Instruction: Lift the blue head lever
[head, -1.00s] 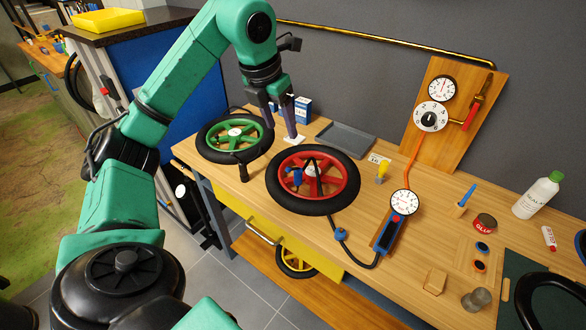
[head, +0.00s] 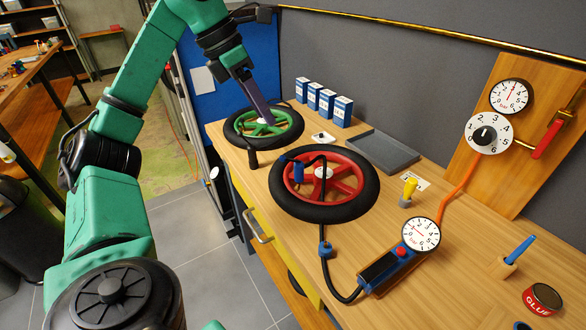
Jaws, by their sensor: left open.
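The blue pump head (head: 297,171) sits inside the red-spoked wheel (head: 350,205), at the end of a black hose. Its lever is too small to tell apart from the body. The red wheel lies flat on the bench. My left gripper (head: 264,118) is open and points down over the hub of the green-spoked wheel (head: 240,122), behind and left of the red wheel. It is clear of the blue head. I cannot tell whether its fingertips touch the green wheel. My right gripper is out of view.
The wooden bench (head: 440,205) also bears blue-and-white boxes (head: 343,112), a grey tray (head: 385,150), a yellow-topped piece (head: 409,188) and a pump gauge (head: 421,235). A dial board (head: 465,150) stands at the back right.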

